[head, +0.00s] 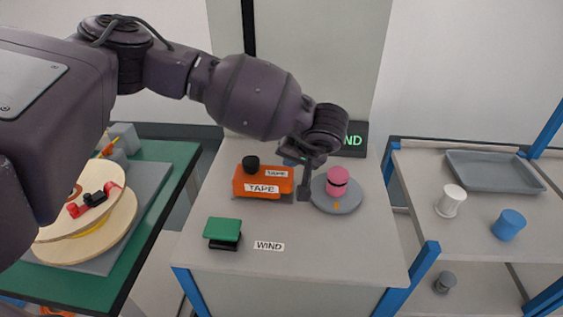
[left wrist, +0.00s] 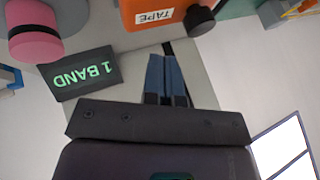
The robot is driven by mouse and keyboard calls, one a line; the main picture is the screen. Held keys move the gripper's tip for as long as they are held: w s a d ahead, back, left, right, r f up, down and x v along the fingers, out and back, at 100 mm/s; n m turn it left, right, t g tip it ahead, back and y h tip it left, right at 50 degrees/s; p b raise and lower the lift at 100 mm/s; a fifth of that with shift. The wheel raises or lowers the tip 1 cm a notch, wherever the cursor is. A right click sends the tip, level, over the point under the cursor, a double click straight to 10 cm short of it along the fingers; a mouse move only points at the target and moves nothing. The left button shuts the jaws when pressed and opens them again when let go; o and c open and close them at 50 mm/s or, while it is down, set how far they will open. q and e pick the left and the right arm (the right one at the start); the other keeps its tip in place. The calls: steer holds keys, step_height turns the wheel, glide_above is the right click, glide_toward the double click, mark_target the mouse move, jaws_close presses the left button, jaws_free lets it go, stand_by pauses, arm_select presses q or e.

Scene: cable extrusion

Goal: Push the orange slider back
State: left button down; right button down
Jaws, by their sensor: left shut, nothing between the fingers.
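The orange slider (head: 250,185) is a block with TAPE labels and a black knob (head: 251,163) on top, on the grey table. In the left wrist view the orange slider (left wrist: 128,14) shows at the top edge, its label upside down, with the black knob (left wrist: 201,20) beside it. My left gripper (head: 304,196) is shut and empty, pointing down just right of the slider's right end; whether it touches cannot be told. In the left wrist view its blue fingers (left wrist: 161,62) are together, with a gap in the picture below the orange block. My right gripper is not in view.
A pink spool (head: 338,181) stands on a grey disc (head: 325,203) close to the right of my gripper. A green-topped block (head: 222,230) and a WIND label (head: 269,246) lie in front. The table's front right is clear.

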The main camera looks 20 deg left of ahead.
arm_select(q)
steer(key=shift+v, duration=1.1)
steer(key=shift+d, duration=0.1)
